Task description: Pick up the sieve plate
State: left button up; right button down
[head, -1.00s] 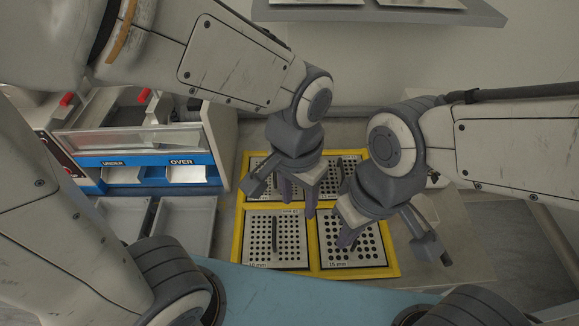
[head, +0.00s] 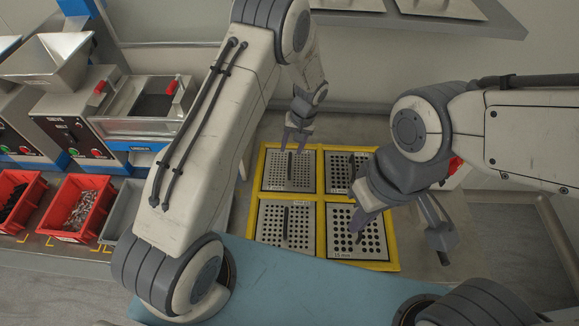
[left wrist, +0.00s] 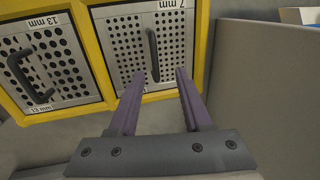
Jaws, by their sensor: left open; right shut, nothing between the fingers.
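A yellow rack (head: 320,222) holds several perforated metal sieve plates, each with a dark upright handle. The back-left plate (head: 275,183) is labelled 7 mm in the left wrist view (left wrist: 128,50). Beside it is a 13 mm plate (left wrist: 65,75). The front-right plate (head: 372,243) has larger holes and a label that seems to read 15 mm. My left gripper (head: 294,146) is open and empty near the back-left plate; in the left wrist view its fingers point at that plate's handle (left wrist: 152,54), apart from it. My right gripper (head: 362,218) is shut and empty over the right-hand plates, partly hiding them.
A sieving machine (head: 140,112) stands at the left, with red bins (head: 78,208) of small pieces in front. A shelf (head: 425,28) with more plates is at the back. A grey panel (left wrist: 262,85) stands near the rack in the left wrist view.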

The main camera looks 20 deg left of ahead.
aim_at(290, 160)
pick_arm(q)
jog(key=f, duration=0.2)
jog(key=shift+s+a+f, duration=0.1)
jog(key=shift+a+f, duration=0.15)
jog(key=shift+f, duration=0.1)
notch_tip(290, 160, down, 4)
jog(key=shift+s+f+p, duration=0.1)
jog(key=shift+p, duration=1)
jog(key=shift+a+f, duration=0.1)
jog(key=shift+f, duration=0.4)
grip_shut()
jog(key=shift+r, duration=0.1)
